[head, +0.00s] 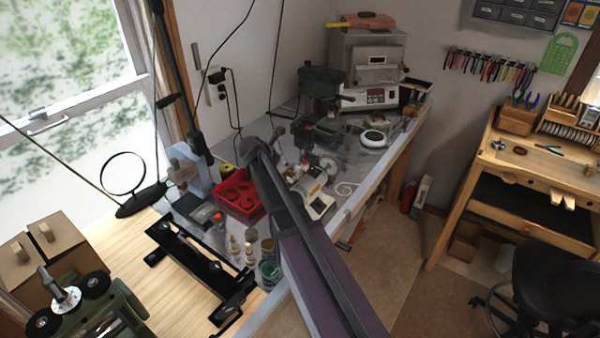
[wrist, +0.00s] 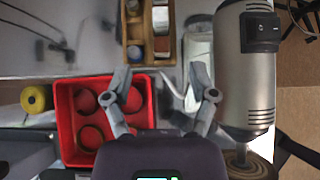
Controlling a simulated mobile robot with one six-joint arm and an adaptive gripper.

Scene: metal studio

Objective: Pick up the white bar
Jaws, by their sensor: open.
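I cannot single out the white bar with certainty in either view. A pale, elongated thing (wrist: 198,47) lies beyond my right fingertip in the wrist view, and I cannot tell whether it is the bar. My gripper (wrist: 161,74) is open, with nothing seen held between its fingers. Its left finger overlaps the right part of a red tray (wrist: 66,128) in the picture. In the head view my arm runs up the middle over the workbench, and the gripper's fingers cannot be made out there.
The red tray (head: 222,202) with round wells sits on the grey workbench (head: 354,200). A wooden holder (wrist: 135,55) and a silver cylindrical tool (wrist: 246,75) flank the pale thing. Bottles (head: 249,252) stand in front. A kiln-like box (head: 368,60) is at the back.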

